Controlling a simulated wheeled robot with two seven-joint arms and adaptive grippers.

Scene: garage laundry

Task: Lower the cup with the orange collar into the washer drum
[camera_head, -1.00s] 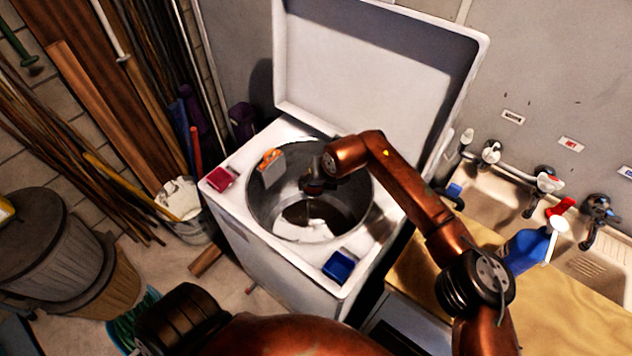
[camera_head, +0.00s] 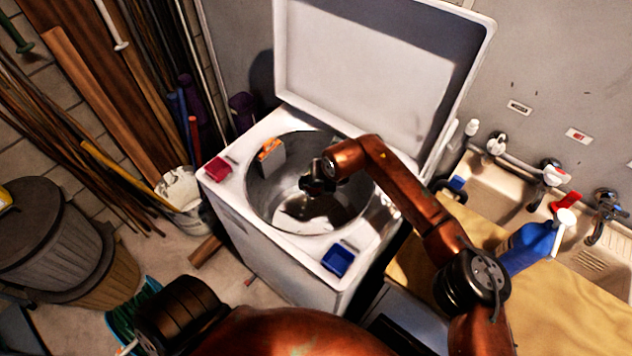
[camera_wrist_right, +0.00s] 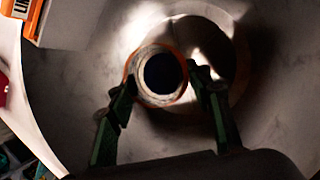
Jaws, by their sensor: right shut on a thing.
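The cup (camera_wrist_right: 160,73) with an orange collar around its round mouth sits between the two fingers of my right gripper (camera_wrist_right: 161,84) in the right wrist view. The fingers are shut on it from both sides. In the head view my right gripper (camera_head: 317,184) is over the round metal washer drum (camera_head: 265,196), within the outline of its opening. The cup cannot be made out there. The drum's wall and lit floor show around the cup in the wrist view. How far the cup is below the rim is unclear. My left gripper is not seen.
The white lid (camera_head: 370,70) stands open behind the drum. A grey and orange box (camera_head: 271,158) is at the drum's back left rim. A red box (camera_head: 217,169) and a blue box (camera_head: 338,261) sit on the washer top. A sink (camera_head: 490,190) is at right.

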